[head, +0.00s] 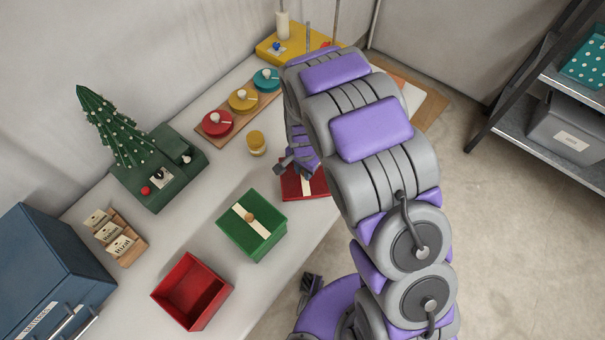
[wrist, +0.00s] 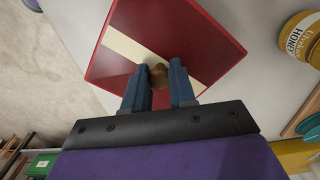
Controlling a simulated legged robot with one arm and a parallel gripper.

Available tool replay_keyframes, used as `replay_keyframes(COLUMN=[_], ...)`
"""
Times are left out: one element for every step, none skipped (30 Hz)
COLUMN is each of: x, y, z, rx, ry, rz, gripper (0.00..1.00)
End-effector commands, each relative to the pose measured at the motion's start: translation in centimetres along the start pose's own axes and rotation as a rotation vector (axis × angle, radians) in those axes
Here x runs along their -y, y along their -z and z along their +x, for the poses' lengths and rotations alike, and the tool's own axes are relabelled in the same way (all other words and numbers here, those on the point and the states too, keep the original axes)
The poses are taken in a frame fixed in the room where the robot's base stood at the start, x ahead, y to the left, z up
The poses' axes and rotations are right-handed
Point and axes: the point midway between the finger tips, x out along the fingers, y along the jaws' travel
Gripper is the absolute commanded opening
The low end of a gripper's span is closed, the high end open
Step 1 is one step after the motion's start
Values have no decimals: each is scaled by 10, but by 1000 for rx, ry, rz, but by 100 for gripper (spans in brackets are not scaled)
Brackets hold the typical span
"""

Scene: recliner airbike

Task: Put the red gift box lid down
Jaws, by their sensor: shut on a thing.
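The red gift box lid (head: 304,184) with a cream stripe is at the table's right edge in the head view, partly hidden by my arm. In the wrist view the lid (wrist: 180,38) fills the upper middle, with a round brown knob (wrist: 158,75). My gripper (wrist: 159,80) has its two blue fingers on either side of the knob and is shut on it. In the head view my gripper (head: 290,165) is mostly hidden by the arm. I cannot tell whether the lid touches the table. The open red box (head: 192,291) stands empty at the front of the table.
A green gift box (head: 252,225) with its lid on stands between the red box and my gripper. A honey jar (wrist: 304,38) is near the lid. A green tree stand (head: 160,175), a card holder (head: 120,238) and a blue cabinet (head: 45,270) line the left. Bare tabletop (head: 205,215) lies between.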

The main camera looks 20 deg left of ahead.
Motion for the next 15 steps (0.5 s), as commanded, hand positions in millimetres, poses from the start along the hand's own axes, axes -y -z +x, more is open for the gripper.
replay_keyframes(x=[2,3,4,5,7,9,8,8,7,8,8,8,8,7,7], y=[1,1,1,2,2,4,3,2,3,3,3,3,3,3,4], z=[1,1,2,2,2,3,9,14,21,26,30,34,36,38,38], rx=[0,1,1,1,2,2,3,4,4,4,3,3,3,2,2], ry=[-2,-3,-4,-4,-5,-5,-6,-7,-7,-6,-5,-4,-3,-3,-2], rz=[-1,0,0,0,0,0,0,0,0,1,1,1,1,1,1], gripper=[0,0,0,0,0,0,0,0,0,0,0,0,0,0,0])
